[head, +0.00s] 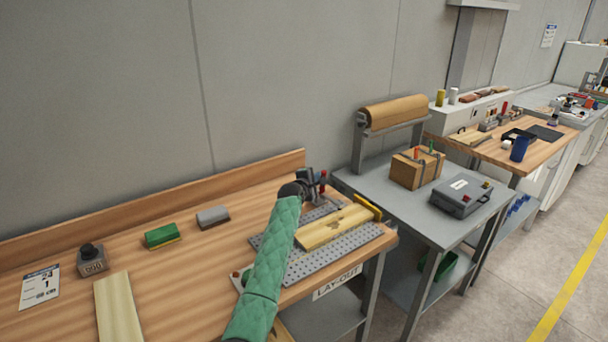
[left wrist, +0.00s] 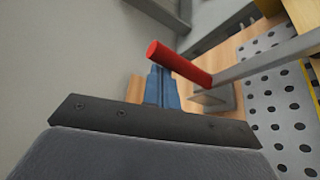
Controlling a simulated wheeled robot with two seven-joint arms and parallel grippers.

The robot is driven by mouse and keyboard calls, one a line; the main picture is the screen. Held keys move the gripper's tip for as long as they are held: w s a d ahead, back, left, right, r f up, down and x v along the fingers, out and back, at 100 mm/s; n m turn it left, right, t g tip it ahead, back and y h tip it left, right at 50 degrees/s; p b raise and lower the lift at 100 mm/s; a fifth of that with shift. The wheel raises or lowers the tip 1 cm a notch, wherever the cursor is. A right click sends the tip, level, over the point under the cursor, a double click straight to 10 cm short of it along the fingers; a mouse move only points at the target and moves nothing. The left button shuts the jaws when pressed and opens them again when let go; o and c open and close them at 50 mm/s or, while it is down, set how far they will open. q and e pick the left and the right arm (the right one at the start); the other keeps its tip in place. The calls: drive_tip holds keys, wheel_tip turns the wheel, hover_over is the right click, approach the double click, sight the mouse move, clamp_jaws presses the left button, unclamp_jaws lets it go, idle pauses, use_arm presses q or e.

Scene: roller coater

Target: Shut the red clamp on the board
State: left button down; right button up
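The red clamp (head: 323,176) stands at the back edge of the perforated metal plate (head: 306,266), with its red handle pointing up. In the left wrist view the red handle (left wrist: 180,63) sits on a grey metal lever. The pale board (head: 334,228) lies on the plate. My left gripper (head: 311,185) is beside the clamp at the back of the plate. Its blue fingers (left wrist: 162,88) are together, with the handle close to their tips; I cannot tell whether they touch. Nothing shows between the fingers. My right gripper is not in view.
A yellow stop (head: 368,207) is at the board's right end. A green block (head: 162,236), a grey block (head: 213,217) and a black-knobbed counter (head: 91,260) stand left on the bench. A grey table (head: 376,184) with a box and a case stands right.

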use_arm(q)
drive_tip(key=shift+s+d+f, duration=0.25)
drive_tip(key=shift+d, duration=0.05)
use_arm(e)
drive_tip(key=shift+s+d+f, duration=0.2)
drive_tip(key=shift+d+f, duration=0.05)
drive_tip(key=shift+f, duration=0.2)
use_arm(q)
drive_tip(key=shift+f, duration=0.1)
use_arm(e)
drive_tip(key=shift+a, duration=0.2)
